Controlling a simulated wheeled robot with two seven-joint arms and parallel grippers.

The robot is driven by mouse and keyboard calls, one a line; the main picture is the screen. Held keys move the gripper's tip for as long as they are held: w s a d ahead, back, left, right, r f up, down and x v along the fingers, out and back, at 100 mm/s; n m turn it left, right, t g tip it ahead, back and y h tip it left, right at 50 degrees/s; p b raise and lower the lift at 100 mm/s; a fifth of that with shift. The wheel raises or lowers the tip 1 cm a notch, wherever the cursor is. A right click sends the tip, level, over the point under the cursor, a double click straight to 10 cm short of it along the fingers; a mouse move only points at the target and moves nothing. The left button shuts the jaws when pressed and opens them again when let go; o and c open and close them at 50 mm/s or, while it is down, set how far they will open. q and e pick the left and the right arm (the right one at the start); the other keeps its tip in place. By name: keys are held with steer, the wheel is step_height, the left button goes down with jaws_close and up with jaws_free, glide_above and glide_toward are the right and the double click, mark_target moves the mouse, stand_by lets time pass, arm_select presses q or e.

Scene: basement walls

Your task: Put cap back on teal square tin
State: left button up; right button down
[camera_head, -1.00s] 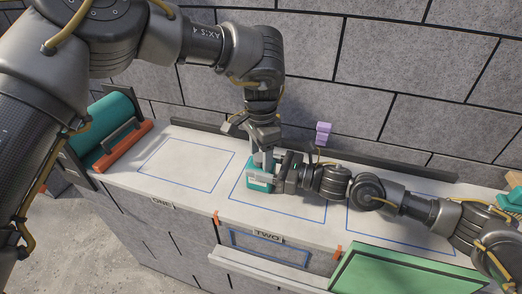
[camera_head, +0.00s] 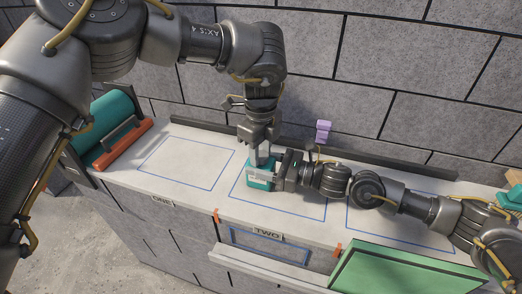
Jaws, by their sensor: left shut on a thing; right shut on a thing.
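The teal square tin (camera_head: 257,184) stands upright on the pale counter, inside the blue outline above the TWO label. My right gripper (camera_head: 277,177) comes in from the right and is shut on the tin's body. My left gripper (camera_head: 261,160) points down from above, its fingers closed right over the top of the tin. It is shut on the cap, which the fingers hide almost wholly. I cannot tell how the cap sits on the tin.
A teal roll (camera_head: 105,127) with an orange bar (camera_head: 122,146) lies at the counter's left end. A small purple block stack (camera_head: 323,131) stands behind, near the dark rail (camera_head: 390,166). A green panel (camera_head: 400,273) is at front right. Outline ONE (camera_head: 186,164) is empty.

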arm_select(q)
steer(key=m, duration=2.1)
steer(key=o, duration=1.1)
steer(key=shift+o, duration=0.2)
step_height(320, 180, up, 12)
